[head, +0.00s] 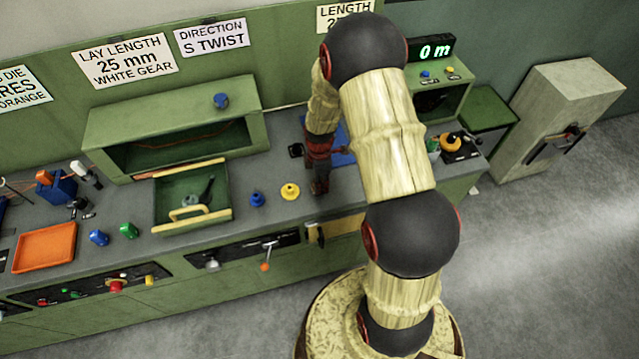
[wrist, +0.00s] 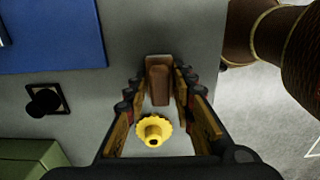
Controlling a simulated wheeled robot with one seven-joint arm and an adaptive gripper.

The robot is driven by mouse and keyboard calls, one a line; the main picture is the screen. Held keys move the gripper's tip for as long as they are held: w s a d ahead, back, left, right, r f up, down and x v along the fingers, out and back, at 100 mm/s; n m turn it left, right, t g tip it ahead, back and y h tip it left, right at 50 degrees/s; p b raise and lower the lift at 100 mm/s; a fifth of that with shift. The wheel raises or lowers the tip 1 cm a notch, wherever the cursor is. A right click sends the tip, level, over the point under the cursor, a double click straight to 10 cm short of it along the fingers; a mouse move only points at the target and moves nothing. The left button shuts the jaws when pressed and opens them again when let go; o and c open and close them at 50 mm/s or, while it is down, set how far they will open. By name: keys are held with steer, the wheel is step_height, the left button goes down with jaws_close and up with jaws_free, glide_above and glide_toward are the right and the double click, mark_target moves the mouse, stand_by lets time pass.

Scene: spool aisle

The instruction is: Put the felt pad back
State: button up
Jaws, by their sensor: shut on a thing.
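My gripper (head: 319,186) is low over the grey counter, just right of a yellow gear. In the wrist view my gripper (wrist: 160,88) has its two fingers on either side of a small brown block (wrist: 158,86), which looks like the felt pad. It is shut on this block. The block is hidden by the gripper in the head view. I cannot tell whether the block touches the counter.
The yellow gear (head: 290,191) and a blue knobbed piece (head: 257,199) stand on the counter (head: 270,165). A green open tray (head: 160,205) is left of them. A blue panel (wrist: 55,38) lies behind the gripper. An orange tray (head: 45,247) is far left.

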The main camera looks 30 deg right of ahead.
steer(key=shift+f, duration=0.15)
steer(key=o, duration=1.1)
